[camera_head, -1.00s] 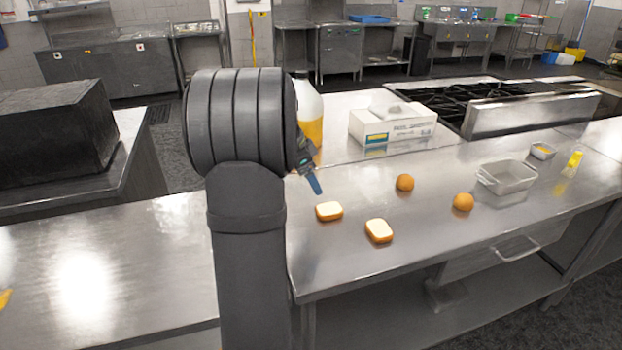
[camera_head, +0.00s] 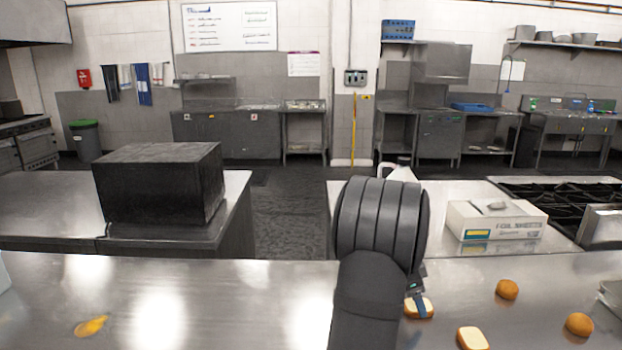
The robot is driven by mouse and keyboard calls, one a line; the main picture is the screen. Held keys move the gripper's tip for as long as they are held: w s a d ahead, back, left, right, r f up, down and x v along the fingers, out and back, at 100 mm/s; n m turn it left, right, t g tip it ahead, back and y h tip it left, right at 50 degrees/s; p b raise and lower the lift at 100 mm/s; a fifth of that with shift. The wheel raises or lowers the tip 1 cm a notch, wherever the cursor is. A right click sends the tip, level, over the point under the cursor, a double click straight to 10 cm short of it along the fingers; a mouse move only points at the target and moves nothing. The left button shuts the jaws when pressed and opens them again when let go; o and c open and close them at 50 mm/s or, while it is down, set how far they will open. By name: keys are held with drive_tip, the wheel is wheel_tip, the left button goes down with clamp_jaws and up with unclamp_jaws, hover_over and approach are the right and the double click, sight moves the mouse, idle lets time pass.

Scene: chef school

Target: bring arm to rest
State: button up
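My arm rises at the lower middle of the head view, with its thick dark joint hiding most of the wrist. Part of my gripper (camera_head: 416,302) shows just right of the arm, with a blue-grey finger pointing down. It overlaps a bread piece (camera_head: 427,308) in the picture; I cannot tell if they touch. The other finger is hidden, so I cannot tell whether it is open or shut. A second bread piece (camera_head: 472,338) lies to the right, at the lower edge. Two round brown buns (camera_head: 507,289) (camera_head: 579,324) lie farther right on the steel counter (camera_head: 230,300).
A foil sheets box (camera_head: 497,220) stands behind the buns, with a stove (camera_head: 560,195) right of it. A black box (camera_head: 160,183) stands on the left counter. A yellow item (camera_head: 91,326) lies at the lower left. The counter left of my arm is mostly clear. A metal tray is cut off at right.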

drive_tip(key=shift+r, duration=0.9)
